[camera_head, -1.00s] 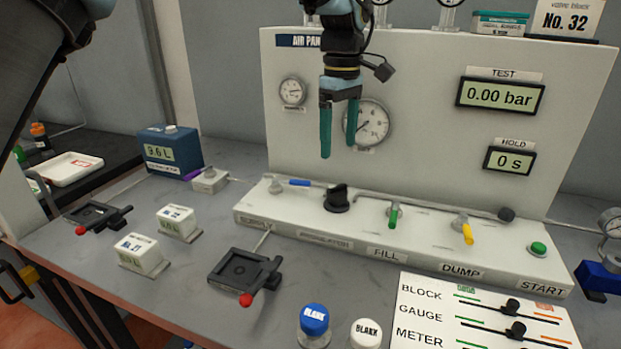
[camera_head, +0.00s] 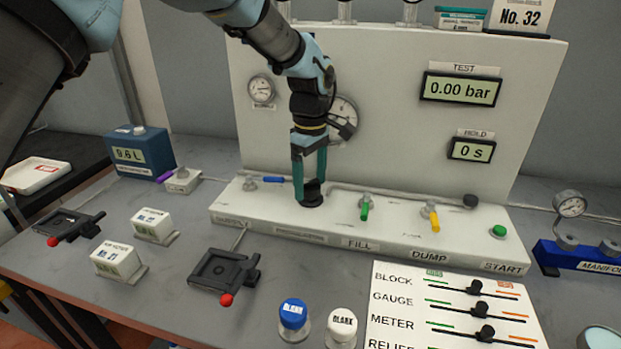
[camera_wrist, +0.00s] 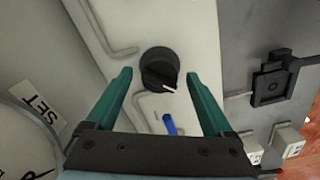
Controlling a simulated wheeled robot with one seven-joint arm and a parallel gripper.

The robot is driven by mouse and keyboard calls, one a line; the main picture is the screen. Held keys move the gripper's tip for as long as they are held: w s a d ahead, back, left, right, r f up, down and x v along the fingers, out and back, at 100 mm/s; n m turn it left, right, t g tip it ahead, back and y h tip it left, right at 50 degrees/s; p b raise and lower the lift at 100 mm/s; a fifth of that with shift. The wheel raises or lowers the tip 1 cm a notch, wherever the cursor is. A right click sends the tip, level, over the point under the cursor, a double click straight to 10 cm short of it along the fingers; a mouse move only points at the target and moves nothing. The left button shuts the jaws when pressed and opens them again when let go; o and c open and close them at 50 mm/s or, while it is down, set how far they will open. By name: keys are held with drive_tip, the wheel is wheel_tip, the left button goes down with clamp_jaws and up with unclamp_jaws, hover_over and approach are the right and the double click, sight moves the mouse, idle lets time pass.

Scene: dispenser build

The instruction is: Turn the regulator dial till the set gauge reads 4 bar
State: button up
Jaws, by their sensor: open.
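The black regulator dial (camera_head: 311,193) stands on the white ledge at the foot of the panel. In the wrist view the dial (camera_wrist: 160,69) shows a white pointer mark toward its lower right edge. My gripper (camera_head: 309,186) points down over the dial with its teal fingers open. In the wrist view my gripper (camera_wrist: 158,78) has one finger to each side of the dial; I cannot tell whether they touch it. The set gauge (camera_head: 342,113) is partly hidden behind my wrist. Its face (camera_wrist: 22,150) with a SET label shows only in part, and its reading is not legible.
A blue lever (camera_head: 273,180) lies left of the dial. A green fill lever (camera_head: 365,209) and a yellow dump lever (camera_head: 434,218) stand to its right, with a green start button (camera_head: 499,231) beyond. The test display (camera_head: 461,89) reads 0.00 bar.

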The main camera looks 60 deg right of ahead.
drive_tip(key=shift+c, duration=0.3)
drive_tip(key=c, duration=1.3)
